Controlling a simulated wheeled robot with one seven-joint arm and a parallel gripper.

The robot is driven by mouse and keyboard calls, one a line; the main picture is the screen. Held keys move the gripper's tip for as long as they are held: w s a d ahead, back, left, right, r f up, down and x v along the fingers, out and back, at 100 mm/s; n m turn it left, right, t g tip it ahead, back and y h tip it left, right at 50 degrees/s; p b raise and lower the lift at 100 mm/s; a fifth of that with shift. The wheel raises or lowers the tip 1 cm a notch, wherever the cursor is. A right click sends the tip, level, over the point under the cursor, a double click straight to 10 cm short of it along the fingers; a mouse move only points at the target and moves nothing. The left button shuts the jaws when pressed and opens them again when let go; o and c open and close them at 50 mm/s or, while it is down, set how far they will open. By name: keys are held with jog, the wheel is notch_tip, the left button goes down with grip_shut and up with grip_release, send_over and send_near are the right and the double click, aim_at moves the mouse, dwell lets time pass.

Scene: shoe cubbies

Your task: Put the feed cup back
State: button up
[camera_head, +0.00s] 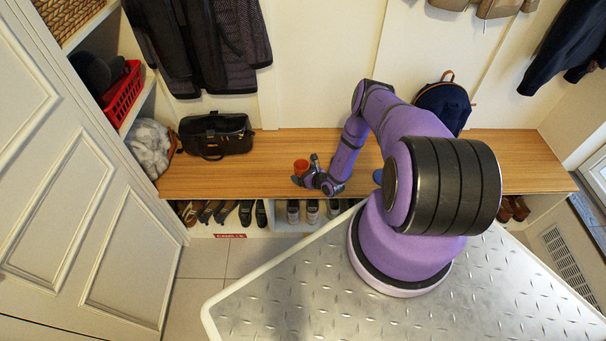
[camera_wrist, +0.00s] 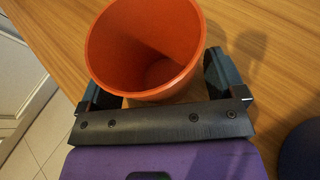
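The feed cup is an orange-red, open-topped cup (camera_head: 301,166) near the front edge of the wooden bench, left of its middle. In the wrist view the cup (camera_wrist: 150,40) looks empty, and its rim faces the camera. My gripper (camera_head: 305,169) is low over the bench, with its dark fingers spread wider than the cup. In the wrist view the gripper (camera_wrist: 155,80) has one finger on each side of the cup. The left finger is partly hidden behind the rim. I see no clear grip on the cup.
The wooden bench (camera_head: 245,176) has a dark bag (camera_head: 215,134) at left and a navy backpack (camera_head: 444,104) at right. A blue object (camera_head: 377,176) sits right of my gripper, partly hidden by my arm. Shoes (camera_head: 252,213) fill the cubbies below. A red basket (camera_head: 122,95) is on the left shelf.

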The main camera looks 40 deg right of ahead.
jog(key=shift+r, duration=0.1)
jog(key=shift+s+d+r, duration=0.1)
jog(key=shift+s+r, duration=0.05)
jog(key=shift+s, duration=0.05)
jog(key=v, duration=1.1)
jog(key=shift+s+r, duration=0.1)
jog(key=shift+s, duration=0.15)
